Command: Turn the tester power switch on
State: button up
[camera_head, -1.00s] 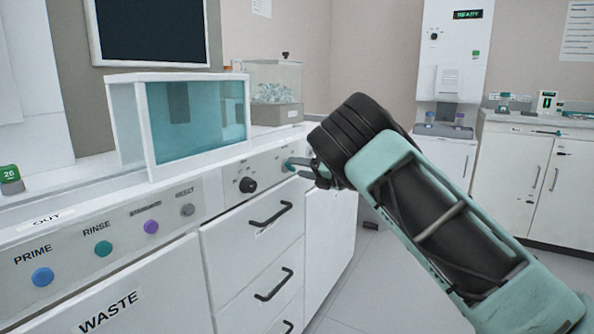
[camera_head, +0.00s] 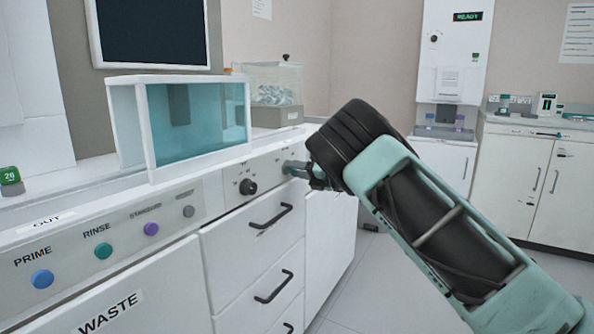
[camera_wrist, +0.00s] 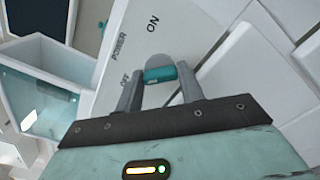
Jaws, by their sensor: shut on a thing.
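The tester power switch is a teal handle (camera_wrist: 160,74) on a pale panel printed POWER, ON and OFF. In the wrist view the handle sits level with the OFF label and away from the ON label. My gripper (camera_wrist: 160,83) is shut on this handle, with one grey finger on each side of it. In the head view my gripper (camera_head: 301,170) is at the right end of the counter's front panel. There the fingers and my wrist hide most of the switch.
A black knob (camera_head: 248,187) is on the panel left of my gripper. Drawers with black handles (camera_head: 271,217) are below it. A teal-glazed box (camera_head: 198,122) and a clear tank (camera_head: 273,85) stand on the counter above. The floor to the right is open.

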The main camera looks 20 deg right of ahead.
jog(key=shift+r, duration=0.1)
jog(key=shift+d+f+m+p, duration=0.1)
jog(key=shift+m+p, duration=2.3)
jog(key=shift+m, duration=2.05)
jog(key=shift+f+m+p, duration=0.1)
jog(key=shift+m+p, duration=2.25)
jog(key=shift+m, duration=2.1)
jog(key=shift+f, duration=0.1)
jog(key=o, duration=1)
jog(key=v, duration=1.7)
jog(key=shift+s, duration=0.2)
jog(key=shift+d, duration=0.15)
